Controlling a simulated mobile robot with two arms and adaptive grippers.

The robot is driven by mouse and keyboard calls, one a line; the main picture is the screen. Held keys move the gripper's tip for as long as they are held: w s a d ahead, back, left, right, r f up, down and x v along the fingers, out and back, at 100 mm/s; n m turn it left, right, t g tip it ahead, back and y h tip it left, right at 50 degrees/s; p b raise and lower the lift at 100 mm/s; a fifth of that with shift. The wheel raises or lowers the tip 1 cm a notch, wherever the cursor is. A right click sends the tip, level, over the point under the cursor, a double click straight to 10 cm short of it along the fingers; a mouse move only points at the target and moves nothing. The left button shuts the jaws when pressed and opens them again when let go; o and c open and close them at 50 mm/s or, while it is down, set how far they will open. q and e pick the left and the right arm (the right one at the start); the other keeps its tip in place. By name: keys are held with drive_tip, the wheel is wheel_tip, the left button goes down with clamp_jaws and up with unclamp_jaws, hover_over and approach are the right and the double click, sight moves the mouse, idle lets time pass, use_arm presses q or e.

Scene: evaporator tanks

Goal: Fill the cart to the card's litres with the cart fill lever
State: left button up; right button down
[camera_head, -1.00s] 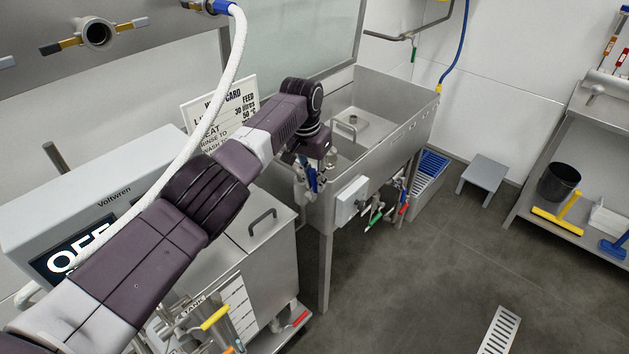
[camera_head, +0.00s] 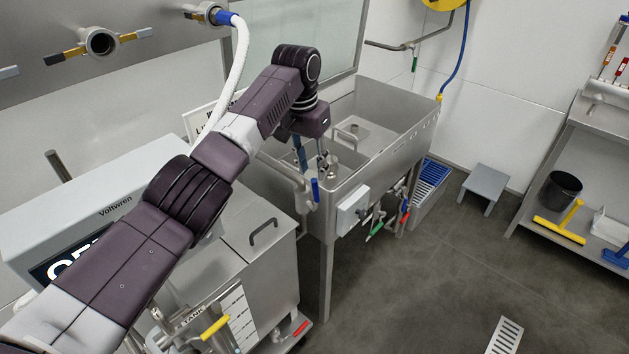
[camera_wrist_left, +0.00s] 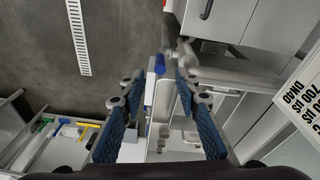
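My left gripper (camera_head: 310,158) hangs over the near left corner of the sink; it is partly hidden by its wrist. In the left wrist view its two blue-padded fingers (camera_wrist_left: 155,100) are apart, with nothing held. A lever with a blue grip (camera_head: 315,190) stands on a pipe at the sink's corner, just below the gripper. It also shows in the left wrist view (camera_wrist_left: 150,88), between the fingers in the picture; contact is not visible. The steel cart (camera_head: 275,255) has a lidded top and a level scale (camera_head: 238,315). The card (camera_head: 203,118) is mostly behind my arm. My right gripper is out of view.
The steel sink (camera_head: 395,150) has a grey box (camera_head: 353,198) and green and red valve handles on its front. A yellow handle (camera_head: 215,327) sticks out by the cart. A white hose (camera_head: 240,65) hangs behind my arm. The floor at right is mostly open.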

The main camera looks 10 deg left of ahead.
use_arm(q)
drive_tip(key=shift+s+a+r, duration=0.1)
drive_tip(key=shift+s+r, duration=0.1)
drive_tip(key=shift+r, duration=1.3)
idle(6.5)
